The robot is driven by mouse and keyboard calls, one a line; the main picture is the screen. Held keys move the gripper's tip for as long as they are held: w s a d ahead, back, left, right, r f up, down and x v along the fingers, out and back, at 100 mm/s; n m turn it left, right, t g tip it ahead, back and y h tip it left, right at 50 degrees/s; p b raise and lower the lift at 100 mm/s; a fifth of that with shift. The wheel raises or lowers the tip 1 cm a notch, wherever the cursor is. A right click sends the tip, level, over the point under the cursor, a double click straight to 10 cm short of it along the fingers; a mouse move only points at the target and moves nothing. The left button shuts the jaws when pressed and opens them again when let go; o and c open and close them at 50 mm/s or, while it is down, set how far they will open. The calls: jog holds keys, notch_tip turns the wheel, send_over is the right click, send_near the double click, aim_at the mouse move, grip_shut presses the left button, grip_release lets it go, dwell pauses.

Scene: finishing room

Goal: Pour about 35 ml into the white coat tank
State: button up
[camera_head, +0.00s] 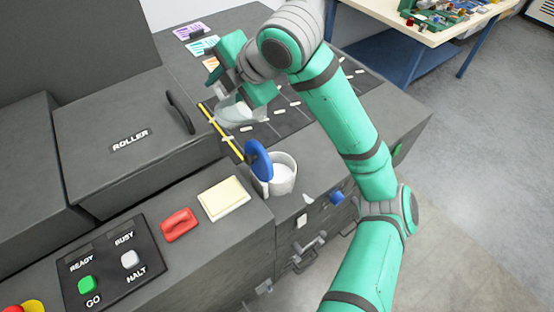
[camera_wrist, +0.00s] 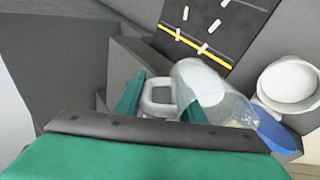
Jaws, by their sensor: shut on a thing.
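My gripper (camera_head: 243,88) is shut on the handle (camera_wrist: 157,98) of a clear jug, with a finger on either side of it. The jug (camera_head: 240,112) holds something white and also shows in the wrist view (camera_wrist: 212,88). In the head view it is above and left of the white coat tank (camera_head: 283,186), a round white cup with white inside. The tank also shows at the right of the wrist view (camera_wrist: 290,82). A blue lid (camera_head: 257,160) stands up at the tank's left edge. I see no stream between jug and tank. The jug's exact tilt is unclear.
The dark strip bed with a yellow line (camera_head: 222,133) lies behind the tank. A cream pad (camera_head: 224,198), a red block (camera_head: 179,225) and the button panel (camera_head: 112,262) are to the left. The ROLLER cover (camera_head: 120,140) rises at left.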

jog(key=shift+f+g+h, duration=0.3)
jog(key=shift+g+h, duration=0.1)
jog(key=shift+w+a+f+g+h+p, duration=0.35)
jog(key=shift+f+g+h, duration=0.3)
jog(key=shift+h, duration=0.25)
jog(key=shift+w+d+f+g+h+p, duration=0.2)
jog(key=shift+f+g+h, duration=0.5)
jog(key=shift+f, duration=1.35)
jog(key=shift+s+a+f+g+h+p, duration=0.1)
jog(key=shift+f+g+h+p, duration=0.5)
jog(key=shift+f, duration=1.45)
jog(key=shift+w+d+f+g+h, duration=0.1)
jog(key=shift+f+g+h, duration=0.6)
jog(key=shift+f, duration=1.35)
jog(key=shift+t, duration=0.25)
jog(key=shift+r, duration=0.1)
